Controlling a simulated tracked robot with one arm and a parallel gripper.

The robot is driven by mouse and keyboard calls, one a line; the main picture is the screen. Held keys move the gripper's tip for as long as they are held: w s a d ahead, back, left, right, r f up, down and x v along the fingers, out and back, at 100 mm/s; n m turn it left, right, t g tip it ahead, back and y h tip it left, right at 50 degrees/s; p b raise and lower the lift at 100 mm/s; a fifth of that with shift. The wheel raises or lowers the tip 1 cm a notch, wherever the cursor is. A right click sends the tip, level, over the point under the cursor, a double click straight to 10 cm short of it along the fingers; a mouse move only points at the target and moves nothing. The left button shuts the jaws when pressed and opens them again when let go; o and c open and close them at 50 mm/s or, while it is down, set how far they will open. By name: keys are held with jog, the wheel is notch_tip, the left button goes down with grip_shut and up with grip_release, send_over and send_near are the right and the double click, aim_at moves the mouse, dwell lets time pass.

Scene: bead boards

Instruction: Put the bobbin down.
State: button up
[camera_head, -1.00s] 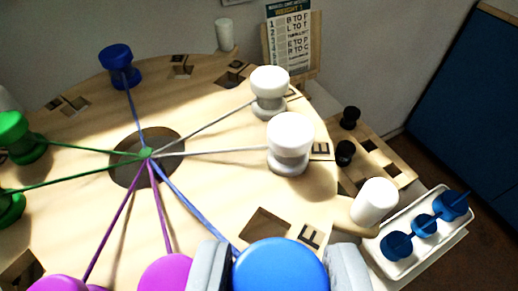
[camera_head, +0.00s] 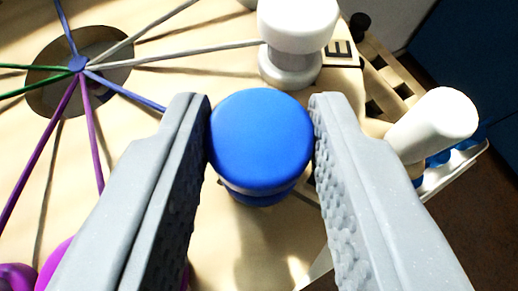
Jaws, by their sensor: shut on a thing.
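A blue bobbin (camera_head: 262,140) is between the two grey fingers of my gripper (camera_head: 262,137), which is shut on it. A blue cord runs from its left side to the knot (camera_head: 78,64) over the dark central hole of the round wooden board (camera_head: 190,85). The bobbin is over the board near its right edge; I cannot tell whether its base touches the wood. The F slot seen earlier is hidden behind the bobbin and fingers.
Purple bobbins (camera_head: 55,265) are at the lower left. A white tray (camera_head: 455,165) lies at right.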

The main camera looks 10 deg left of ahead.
jog(key=o, duration=1)
jog(key=shift+f, duration=0.1)
jog(key=shift+c, duration=0.2)
jog(key=v, duration=1.2)
jog(key=shift+d, duration=0.1)
